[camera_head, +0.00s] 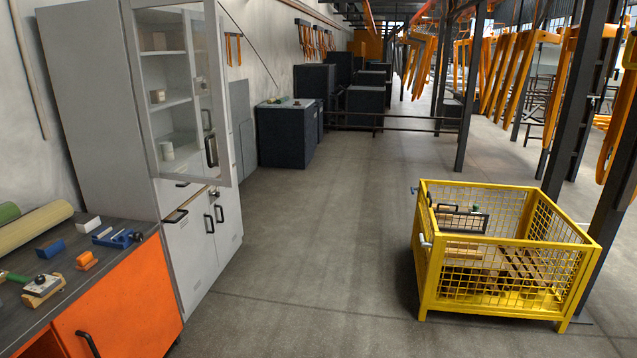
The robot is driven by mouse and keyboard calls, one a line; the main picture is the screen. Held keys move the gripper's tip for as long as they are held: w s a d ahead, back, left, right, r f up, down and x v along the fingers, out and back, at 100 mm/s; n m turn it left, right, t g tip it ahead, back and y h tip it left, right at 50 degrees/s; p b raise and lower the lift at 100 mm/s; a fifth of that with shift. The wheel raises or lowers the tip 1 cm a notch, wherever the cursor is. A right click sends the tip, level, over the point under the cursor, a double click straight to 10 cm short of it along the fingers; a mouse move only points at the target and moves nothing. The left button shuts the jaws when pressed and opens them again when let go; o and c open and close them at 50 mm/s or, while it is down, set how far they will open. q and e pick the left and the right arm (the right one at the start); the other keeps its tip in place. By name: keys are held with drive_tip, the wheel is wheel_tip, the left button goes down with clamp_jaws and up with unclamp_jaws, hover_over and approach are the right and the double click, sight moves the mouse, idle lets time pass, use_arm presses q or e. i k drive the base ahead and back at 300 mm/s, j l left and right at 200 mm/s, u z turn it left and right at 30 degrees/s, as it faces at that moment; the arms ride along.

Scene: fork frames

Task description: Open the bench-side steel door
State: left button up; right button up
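A tall grey steel cabinet (92,100) stands at the left, just beyond the workbench. In its lower part are two steel doors with black upright handles close together. The bench-side steel door (188,262) is the nearer one, and its handle (209,224) is at its far edge. It looks shut, as does the farther steel door (229,222). Neither of my grippers shows in the head view.
Glazed doors (211,150) front the upper shelves; one seems to stand ajar. The dark-topped workbench (75,262) with an orange front and several tools is at near left. A yellow mesh crate (508,313) stands right. The floor between is clear.

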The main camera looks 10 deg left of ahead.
sight(189, 243)
drive_tip(key=i+l+u, duration=0.2)
drive_tip(key=i, duration=2.05)
drive_tip(key=i+l+u, duration=0.1)
drive_tip(key=i+u, duration=0.35)
drive_tip(key=i+l+u, duration=0.25)
drive_tip(key=i+u, duration=0.25)
drive_tip(key=i+l+u, duration=0.65)
drive_tip(key=l+u, duration=0.25)
drive_tip(key=i+l+u, duration=0.2)
drive_tip(key=l+u, duration=0.25)
drive_tip(key=l, duration=0.2)
drive_tip(key=i+l+u, duration=0.1)
drive_tip(key=l+u, duration=0.4)
drive_tip(key=l, duration=0.2)
